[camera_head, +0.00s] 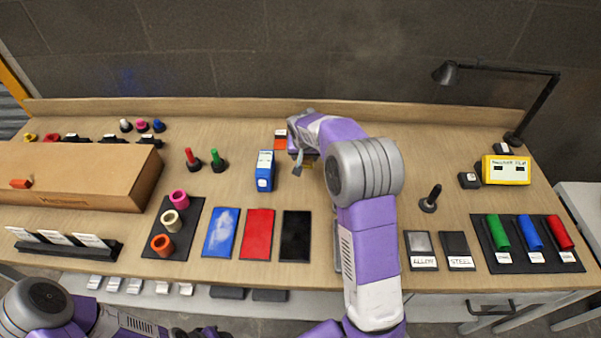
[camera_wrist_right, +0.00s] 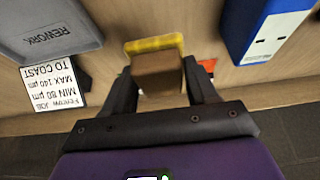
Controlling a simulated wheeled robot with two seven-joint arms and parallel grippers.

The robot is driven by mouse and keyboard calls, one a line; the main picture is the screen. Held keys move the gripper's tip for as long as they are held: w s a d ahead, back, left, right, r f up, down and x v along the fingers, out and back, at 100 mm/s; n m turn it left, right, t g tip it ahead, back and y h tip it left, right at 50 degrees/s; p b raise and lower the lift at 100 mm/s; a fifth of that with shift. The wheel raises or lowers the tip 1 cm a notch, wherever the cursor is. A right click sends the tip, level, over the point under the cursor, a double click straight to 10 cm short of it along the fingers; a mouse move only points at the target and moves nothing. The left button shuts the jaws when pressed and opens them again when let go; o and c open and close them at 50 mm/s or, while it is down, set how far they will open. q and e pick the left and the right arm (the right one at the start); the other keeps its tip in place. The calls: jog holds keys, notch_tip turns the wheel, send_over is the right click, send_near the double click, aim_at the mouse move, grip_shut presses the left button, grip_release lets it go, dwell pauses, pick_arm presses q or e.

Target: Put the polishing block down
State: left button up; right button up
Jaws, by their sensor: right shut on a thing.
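The polishing block (camera_wrist_right: 158,72) is brown with a yellow far edge, seen in the right wrist view between the two dark fingers. My right gripper (camera_wrist_right: 160,84) is shut on it. In the head view my right gripper (camera_head: 303,155) is over the back middle of the bench, largely covered by my own arm; a small yellow bit shows beside it. I cannot tell whether the block touches the bench. My left gripper (camera_head: 200,332) is only partly visible at the bottom edge, and its fingers cannot be made out.
A blue box (camera_head: 264,171) stands left of the right gripper. In the wrist view a grey tray marked REWORK (camera_wrist_right: 50,25) and a printed card (camera_wrist_right: 53,84) are on the other side. Blue, red and black panels (camera_head: 257,233) lie in front. A yellow meter (camera_head: 506,170) stands far right.

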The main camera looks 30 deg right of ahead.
aim_at(305, 177)
jog(key=f, duration=0.3)
jog(key=shift+s+f, duration=0.2)
jog(key=shift+f, duration=0.2)
jog(key=shift+f+b, duration=0.65)
jog(key=shift+f, duration=1.8)
